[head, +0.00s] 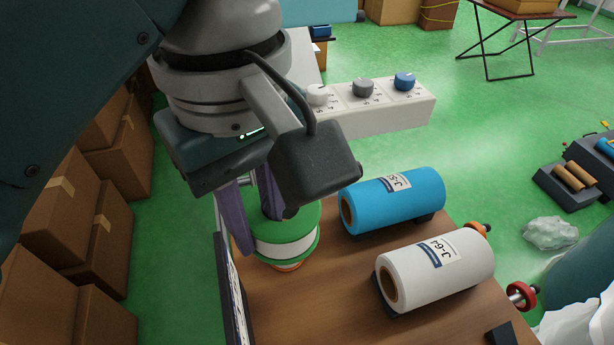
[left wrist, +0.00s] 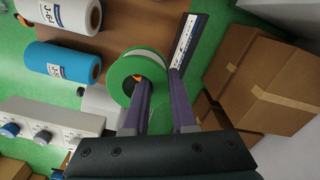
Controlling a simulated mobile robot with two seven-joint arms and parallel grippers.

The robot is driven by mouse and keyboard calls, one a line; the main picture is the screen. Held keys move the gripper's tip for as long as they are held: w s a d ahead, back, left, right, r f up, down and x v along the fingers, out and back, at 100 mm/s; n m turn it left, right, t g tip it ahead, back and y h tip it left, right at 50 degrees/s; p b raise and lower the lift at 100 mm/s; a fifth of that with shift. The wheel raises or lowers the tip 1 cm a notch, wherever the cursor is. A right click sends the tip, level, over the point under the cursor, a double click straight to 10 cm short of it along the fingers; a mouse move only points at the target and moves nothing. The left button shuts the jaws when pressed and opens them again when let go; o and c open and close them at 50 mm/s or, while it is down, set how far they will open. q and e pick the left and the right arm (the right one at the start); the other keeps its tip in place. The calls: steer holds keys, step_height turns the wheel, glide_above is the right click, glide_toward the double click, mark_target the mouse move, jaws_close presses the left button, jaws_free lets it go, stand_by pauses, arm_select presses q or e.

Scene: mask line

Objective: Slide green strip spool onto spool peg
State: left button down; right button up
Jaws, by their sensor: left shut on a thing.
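The green strip spool (head: 284,243) has green flanges with a white band between them, and it also shows in the left wrist view (left wrist: 122,72). My left gripper (head: 258,218) is shut on its side: in the left wrist view one purple finger (left wrist: 158,84) crosses the spool's face by the hole and the other lies outside its rim. The spool is at the table's left end. An orange part (head: 290,266) shows just beneath it, and orange also shows in its hole in the left wrist view. I cannot tell whether this is the spool peg. My right gripper is not in view.
A blue roll (head: 398,202) and a white roll (head: 440,275) lie on the brown table (head: 330,310) right of the spool. A white control box with knobs (head: 375,112) is behind. A dark upright panel (head: 231,295) edges the table's left side. Cardboard boxes (head: 60,225) stand left.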

mark_target(287, 258)
arm_select(q)
steer(key=shift+n, duration=0.6)
steer(key=f+b, duration=0.1)
steer(key=f, duration=0.1)
steer(key=d+f+b, duration=0.1)
steer(key=f, duration=0.1)
steer(key=s+d+f+b, duration=0.1)
steer(key=f, duration=0.1)
steer(key=shift+s+d+f+b, duration=0.1)
steer(key=shift+d+f+b, duration=0.1)
steer(key=shift+b, duration=0.2)
steer(key=shift+r, duration=0.1)
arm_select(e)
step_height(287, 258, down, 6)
arm_select(q)
step_height(287, 258, down, 15)
steer(key=b, duration=0.5)
steer(key=shift+r, duration=0.1)
step_height(287, 258, down, 4)
steer(key=shift+b, duration=1)
steer(key=shift+f, duration=0.4)
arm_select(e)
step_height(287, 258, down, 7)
